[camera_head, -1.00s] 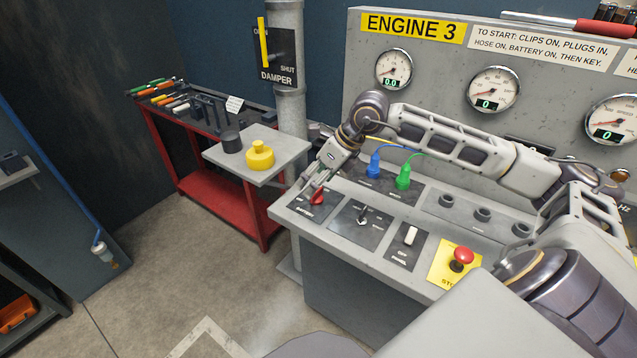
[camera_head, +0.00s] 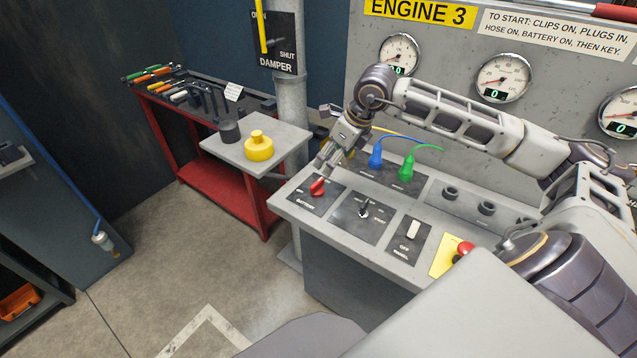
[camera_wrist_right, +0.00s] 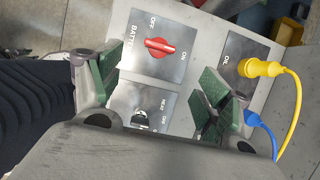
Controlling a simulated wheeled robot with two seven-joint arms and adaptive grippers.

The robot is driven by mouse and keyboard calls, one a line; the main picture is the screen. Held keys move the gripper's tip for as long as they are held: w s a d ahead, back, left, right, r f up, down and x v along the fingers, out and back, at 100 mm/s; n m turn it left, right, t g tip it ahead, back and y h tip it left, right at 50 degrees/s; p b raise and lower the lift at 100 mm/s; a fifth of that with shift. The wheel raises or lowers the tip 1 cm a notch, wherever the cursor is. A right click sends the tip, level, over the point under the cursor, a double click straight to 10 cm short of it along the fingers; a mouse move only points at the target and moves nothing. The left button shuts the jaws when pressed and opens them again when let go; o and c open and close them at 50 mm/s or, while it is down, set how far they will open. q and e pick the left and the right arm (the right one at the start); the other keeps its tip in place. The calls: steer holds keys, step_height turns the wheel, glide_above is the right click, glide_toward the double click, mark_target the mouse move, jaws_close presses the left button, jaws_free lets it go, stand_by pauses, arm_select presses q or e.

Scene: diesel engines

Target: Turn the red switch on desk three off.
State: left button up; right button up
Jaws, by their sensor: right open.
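The red switch (camera_head: 317,187) is a knob on a dark plate marked BATTERY, at the left end of the Engine 3 desk (camera_head: 290,209). The right wrist view shows the red switch (camera_wrist_right: 160,47) with OFF and ON labels around it; its handle lies roughly across the plate, one end towards the ON side. My right gripper (camera_head: 327,158) is just above and behind the switch in the head view. In the right wrist view my right gripper (camera_wrist_right: 155,90) is open, its green-padded fingers apart on either side of the view, empty. The switch lies beyond the fingertips. My left gripper is out of view.
A key switch (camera_head: 364,208), a white panel switch (camera_head: 413,229) and a red stop button (camera_head: 465,248) line the desk's front. Blue (camera_head: 376,158) and green (camera_head: 406,169) plugs with cables stand behind. A side shelf (camera_head: 285,140) holds a yellow part (camera_head: 258,147).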

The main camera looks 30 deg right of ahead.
mark_target(318, 183)
steer(key=p+x, duration=0.1)
steer(key=x, duration=0.9)
steer(key=shift+f, duration=0.2)
steer(key=shift+w+a+f, duration=0.15)
steer(key=shift+w+f, duration=0.1)
steer(key=shift+f, duration=0.4)
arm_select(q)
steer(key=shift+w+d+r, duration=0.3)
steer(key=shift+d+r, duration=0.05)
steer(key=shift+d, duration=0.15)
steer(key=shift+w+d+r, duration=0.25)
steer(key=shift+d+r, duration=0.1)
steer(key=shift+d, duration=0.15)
arm_select(e)
steer(key=shift+w+f, duration=0.2)
steer(key=shift+f, duration=0.35)
